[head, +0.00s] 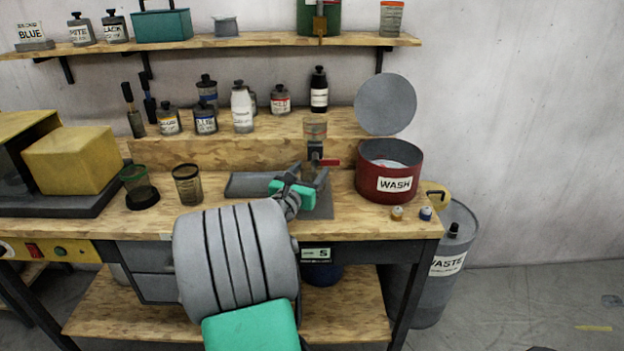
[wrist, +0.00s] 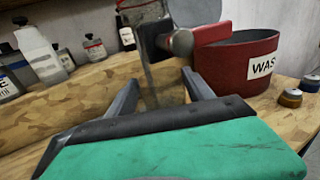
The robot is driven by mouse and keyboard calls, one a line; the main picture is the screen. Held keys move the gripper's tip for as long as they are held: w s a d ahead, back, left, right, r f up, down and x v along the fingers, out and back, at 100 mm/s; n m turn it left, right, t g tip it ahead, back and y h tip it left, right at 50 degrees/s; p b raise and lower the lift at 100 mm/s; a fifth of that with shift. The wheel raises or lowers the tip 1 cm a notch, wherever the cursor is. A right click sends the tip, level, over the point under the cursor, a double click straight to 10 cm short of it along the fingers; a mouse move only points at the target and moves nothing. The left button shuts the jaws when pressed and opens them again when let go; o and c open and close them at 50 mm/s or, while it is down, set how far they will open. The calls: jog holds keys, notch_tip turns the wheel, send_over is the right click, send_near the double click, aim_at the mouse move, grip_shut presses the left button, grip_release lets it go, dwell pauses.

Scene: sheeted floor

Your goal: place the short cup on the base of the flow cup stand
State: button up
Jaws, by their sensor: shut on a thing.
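My gripper (head: 313,174) is over the bench, at the flow cup stand (head: 316,148). In the wrist view its fingers (wrist: 160,80) are apart, with a see-through, greyish thing (wrist: 163,88) between them, which I take to be the short cup. Its outline is faint, and the fingers and green gripper body hide part of it. The stand carries a clear cup on top and a red handle; it also shows in the wrist view (wrist: 180,42), just beyond the fingers. The stand's grey base plate (head: 332,208) is partly hidden by my gripper.
A red WASH pot (head: 375,190) stands close to the right of the stand, its round lid (head: 385,104) raised behind. Two small jars (head: 397,213) sit at the front right. A dark cup (head: 187,184) and a green-rimmed cup (head: 134,178) stand left. Bottles line the raised ledge.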

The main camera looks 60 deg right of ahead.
aim_at(312, 179)
jog(key=shift+d, duration=0.5)
jog(key=shift+w+d+f+b, duration=0.1)
jog(key=shift+d+f+b, duration=0.1)
jog(key=shift+f, duration=0.7)
jog(key=shift+d+f+b, duration=0.1)
jog(key=shift+d+f, duration=0.05)
jog(key=shift+f, duration=0.7)
jog(key=shift+f, duration=0.15)
jog(key=o, duration=1.5)
jog(key=shift+r, duration=0.25)
jog(key=a, duration=0.8)
jog(key=s+a, duration=0.1)
jog(key=a, duration=0.3)
jog(key=shift+f+b, duration=0.1)
jog(key=shift+b, duration=0.2)
